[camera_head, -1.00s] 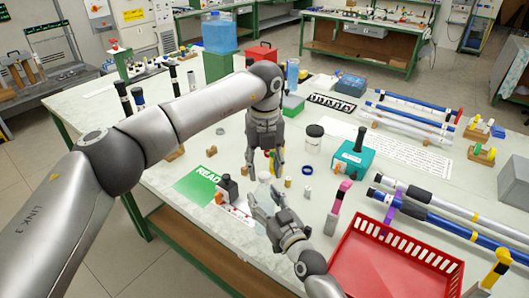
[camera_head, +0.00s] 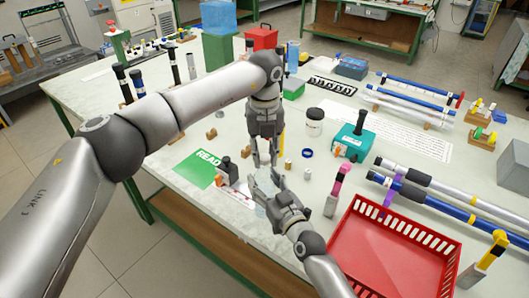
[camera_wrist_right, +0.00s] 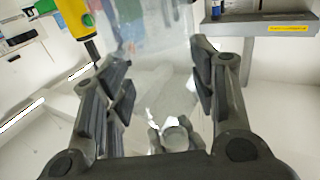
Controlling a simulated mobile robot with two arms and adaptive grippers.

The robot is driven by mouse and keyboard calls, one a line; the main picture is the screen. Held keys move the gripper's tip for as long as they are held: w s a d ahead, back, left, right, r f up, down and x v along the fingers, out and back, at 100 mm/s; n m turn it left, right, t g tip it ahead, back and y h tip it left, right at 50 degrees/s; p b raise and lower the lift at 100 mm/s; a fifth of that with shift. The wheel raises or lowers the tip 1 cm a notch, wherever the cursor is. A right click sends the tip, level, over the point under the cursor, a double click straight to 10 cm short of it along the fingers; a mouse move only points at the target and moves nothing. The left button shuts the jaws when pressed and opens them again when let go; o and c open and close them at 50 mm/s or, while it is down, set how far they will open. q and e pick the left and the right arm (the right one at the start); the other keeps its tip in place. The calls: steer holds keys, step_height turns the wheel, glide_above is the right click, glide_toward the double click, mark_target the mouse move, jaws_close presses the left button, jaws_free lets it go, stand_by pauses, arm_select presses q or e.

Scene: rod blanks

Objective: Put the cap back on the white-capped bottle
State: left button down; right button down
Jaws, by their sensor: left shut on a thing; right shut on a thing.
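My right gripper (camera_head: 262,186) is over the table's near middle, shut on a clear, see-through bottle (camera_head: 260,212). In the right wrist view the bottle (camera_wrist_right: 155,45) fills the space between the two fingers (camera_wrist_right: 160,85). My left gripper (camera_head: 265,162) points down just above and behind the right one, its fingertips close to it. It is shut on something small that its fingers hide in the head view. A small round greyish piece (camera_wrist_right: 175,138) shows low in the right wrist view; I cannot tell whether it is the white cap.
A red bin (camera_head: 357,282) is at front right.

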arm_select(q)
steer(key=m, duration=0.3)
steer(key=shift+m, duration=0.4)
steer(key=m, duration=0.9)
steer(key=shift+m, duration=0.4)
steer(key=m, duration=0.4)
steer(key=c, duration=1.1)
jaws_free()
step_height(320, 180, up, 12)
